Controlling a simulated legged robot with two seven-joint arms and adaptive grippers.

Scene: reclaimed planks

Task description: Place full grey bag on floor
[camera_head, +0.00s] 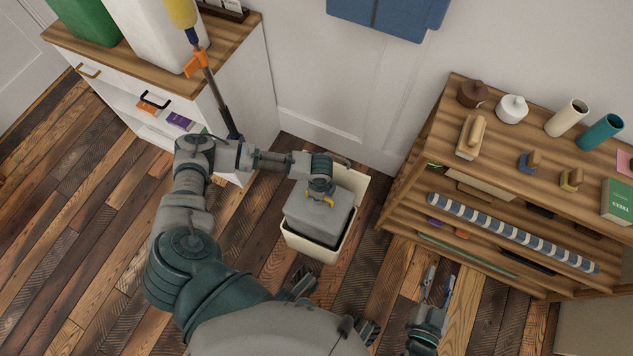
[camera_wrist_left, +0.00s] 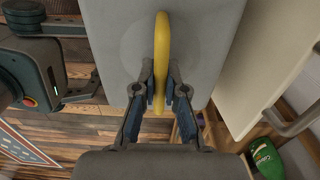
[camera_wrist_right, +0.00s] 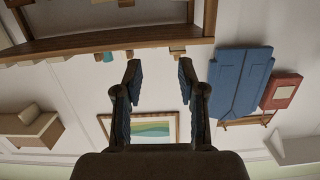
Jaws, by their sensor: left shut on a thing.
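The full grey bag (camera_head: 318,216) sits in or just above the opening of a cream bin (camera_head: 312,249); I cannot tell how far it is lifted. The bag's yellow handle (camera_wrist_left: 161,50) stands up from its top. My left gripper (camera_head: 323,196) is over the bag, shut on the handle, and its fingers show close around it in the left wrist view (camera_wrist_left: 161,97). My right gripper (camera_head: 434,288) is low, in front of the wooden shelf, open and empty, with its fingers apart in the right wrist view (camera_wrist_right: 160,85).
A wooden shelf (camera_head: 417,166) with jars, vases and a striped roll stands right of the bin. A white cabinet (camera_head: 245,80) stands to the left, with a yellow-and-orange tool (camera_head: 198,60) leaning near it. Plank floor (camera_head: 90,230) is clear at left. A green bottle (camera_wrist_left: 266,158) shows near the bin.

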